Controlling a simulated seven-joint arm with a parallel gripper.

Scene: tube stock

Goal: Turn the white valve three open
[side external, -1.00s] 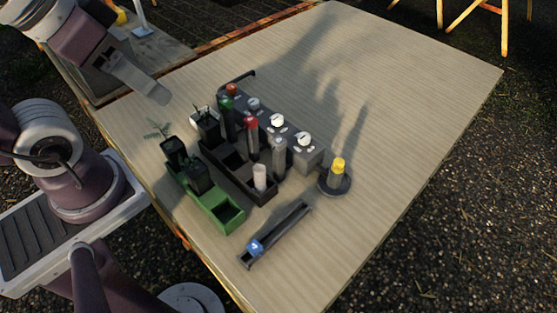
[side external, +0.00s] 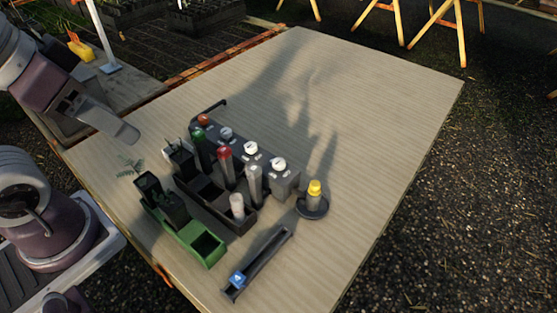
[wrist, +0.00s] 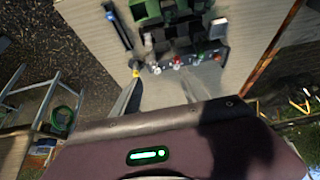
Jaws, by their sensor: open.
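The grey valve block (side external: 285,183) stands on the table with a row of round knobs on top. Two white knobs, one at the near right end (side external: 279,164) and one in the middle (side external: 250,148), show clearly. A paler grey-white knob (side external: 225,133) and an orange-brown knob (side external: 203,120) follow toward the far left. Their number labels are too small to read. In the wrist view the knobs (wrist: 155,70) lie just beyond my fingertips. My gripper (wrist: 159,78) is open and empty, its fingers apart. In the side view it hangs above the table, left of the block and apart from it.
A black rack (side external: 240,226) with capped tubes and a green rack (side external: 213,252) stand before the block. A yellow-capped tube stands on a round dark base (side external: 312,211) at its right. A dark channel with a blue tag (side external: 237,280) lies nearer. The table's right side (side external: 380,110) is clear.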

